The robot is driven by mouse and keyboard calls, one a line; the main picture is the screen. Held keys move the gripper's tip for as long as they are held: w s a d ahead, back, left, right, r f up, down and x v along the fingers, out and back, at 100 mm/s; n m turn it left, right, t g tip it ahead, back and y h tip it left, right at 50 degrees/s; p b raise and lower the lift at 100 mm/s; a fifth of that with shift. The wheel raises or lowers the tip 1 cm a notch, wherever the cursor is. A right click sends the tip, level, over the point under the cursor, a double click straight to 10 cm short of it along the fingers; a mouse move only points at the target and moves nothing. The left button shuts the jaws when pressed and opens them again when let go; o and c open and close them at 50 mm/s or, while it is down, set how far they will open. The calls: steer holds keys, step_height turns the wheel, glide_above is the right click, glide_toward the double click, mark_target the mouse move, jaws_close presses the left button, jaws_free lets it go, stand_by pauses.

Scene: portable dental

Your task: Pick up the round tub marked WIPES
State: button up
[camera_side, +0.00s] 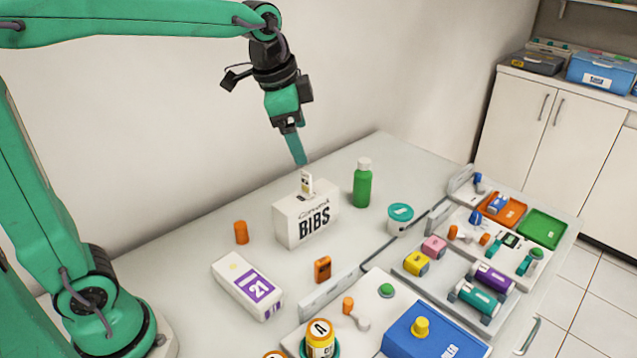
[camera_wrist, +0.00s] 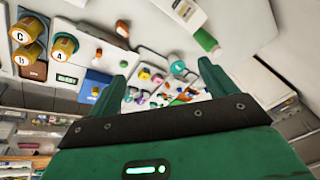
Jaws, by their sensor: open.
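A small round white tub with a teal lid (camera_side: 400,219) stands upright on the table, right of the green bottle; the marking on its side is too small to read. Its teal lid also shows in the wrist view (camera_wrist: 178,67), between the fingers and some way beyond them. My gripper (camera_side: 297,160) is high above the table, over the back of the BIBS box, left of and well above the tub. In the wrist view its two green fingers (camera_wrist: 163,72) are apart with nothing between them.
The white BIBS box (camera_side: 307,215) and green bottle (camera_side: 362,186) stand left of the tub. A white box marked 21 (camera_side: 247,284), an orange cylinder (camera_side: 241,232) and a blue box (camera_side: 433,333) are farther off.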

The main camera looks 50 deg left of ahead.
steer(key=w+d+f+m+g, duration=0.1)
steer(key=w+d+f+m, duration=0.2)
steer(key=w, duration=0.6)
steer(key=m+g, duration=0.3)
steer(key=m, duration=0.8)
glide_above(401, 210)
step_height(401, 210, down, 17)
steer(key=shift+s+f, duration=0.1)
steer(key=shift+s, duration=0.05)
steer(key=shift+d+f+m, duration=0.1)
steer(key=shift+f+m, duration=0.2)
steer(key=shift+f, duration=1.4)
steer(key=shift+f, duration=2.6)
